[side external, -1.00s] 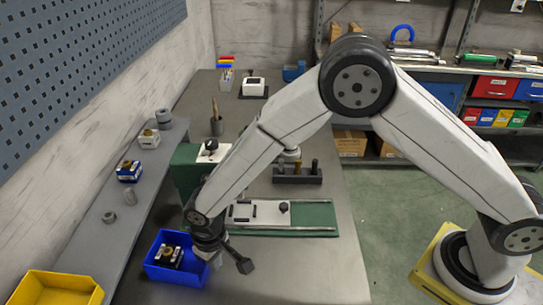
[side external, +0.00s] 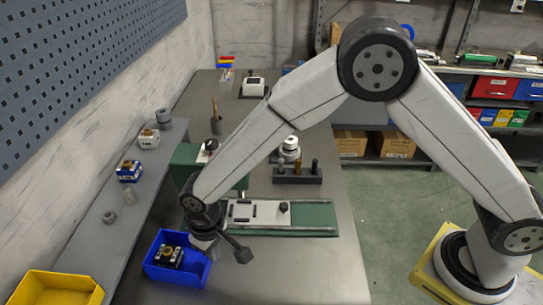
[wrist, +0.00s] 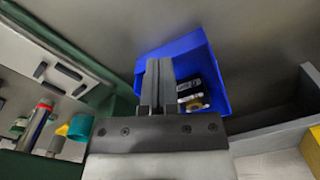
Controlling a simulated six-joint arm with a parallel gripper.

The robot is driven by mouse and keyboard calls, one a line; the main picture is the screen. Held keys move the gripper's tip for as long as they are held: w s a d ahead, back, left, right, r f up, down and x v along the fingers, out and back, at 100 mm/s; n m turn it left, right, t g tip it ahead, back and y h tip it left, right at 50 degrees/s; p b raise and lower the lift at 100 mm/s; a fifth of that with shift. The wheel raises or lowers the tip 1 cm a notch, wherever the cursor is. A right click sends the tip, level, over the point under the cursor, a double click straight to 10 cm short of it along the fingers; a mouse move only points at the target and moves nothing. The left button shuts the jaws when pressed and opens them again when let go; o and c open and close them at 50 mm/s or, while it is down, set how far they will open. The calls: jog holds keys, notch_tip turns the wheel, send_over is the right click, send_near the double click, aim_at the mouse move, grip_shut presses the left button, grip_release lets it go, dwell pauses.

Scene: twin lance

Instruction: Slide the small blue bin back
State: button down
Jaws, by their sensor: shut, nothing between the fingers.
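The small blue bin (side external: 174,277) stands on the grey bench at the lower left in the side view, with a dark block-like part (side external: 169,257) inside. The bin (wrist: 178,50) also shows in the wrist view, beyond my fingers, with the part (wrist: 190,94) to their right. My gripper (side external: 213,254) points down at the bin's right side in the side view. Its fingers (wrist: 158,83) are together with nothing between them. They overlap the bin in the wrist view, and I cannot tell whether they touch its wall.
A yellow bin (side external: 58,288) stands at the lower left. A narrow grey shelf (side external: 100,228) with small parts runs along the wall. A green machine bed (side external: 310,217) and a dark tool holder (side external: 297,176) lie behind my gripper. The bench front right is clear.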

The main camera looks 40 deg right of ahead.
jog(key=shift+r, duration=0.25)
jog(key=shift+r, duration=1.5)
jog(key=shift+d, duration=0.1)
jog(key=s+d+r+m+t, duration=0.1)
jog(key=s+d, duration=0.3)
jog(key=d, duration=0.5)
jog(key=s+d+r+m, duration=0.1)
jog(key=s+d+r, duration=0.2)
jog(key=d, duration=0.6)
jog(key=s+d+r+m+t, duration=0.1)
jog(key=s+d, duration=0.3)
jog(key=d, duration=0.5)
jog(key=shift+s+r+t, duration=0.3)
jog(key=shift+r, duration=0.4)
jog(key=shift+d, duration=0.1)
